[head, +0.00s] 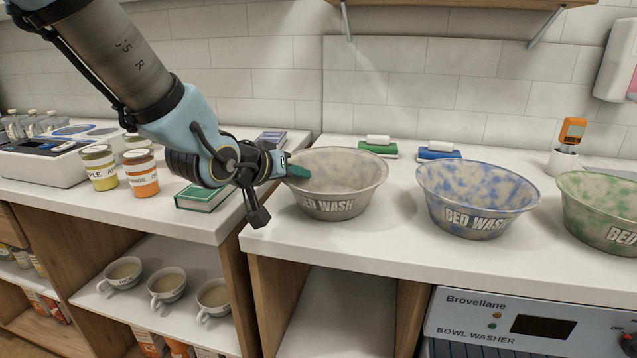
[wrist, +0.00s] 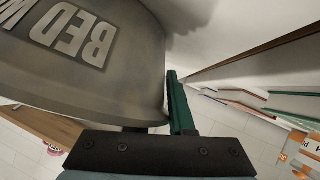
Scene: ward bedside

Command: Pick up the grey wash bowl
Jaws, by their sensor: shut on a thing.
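The grey wash bowl (head: 337,196) is upright at the left end of the right-hand counter, marked "BED WASH". My gripper (head: 297,172) is at the bowl's left rim, shut on its wall. In the wrist view the grey bowl (wrist: 90,60) fills the upper left, and a green finger of my gripper (wrist: 168,100) stands along its side. The other finger is mostly hidden by the bowl. I cannot tell whether the bowl's base touches the counter.
A blue-mottled bowl (head: 477,199) stands right of the grey one, and a green-mottled bowl (head: 603,212) further right. A green box (head: 205,197) and jars (head: 141,173) stand on the left counter. Green (head: 378,148) and blue (head: 438,152) items lie behind the bowls.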

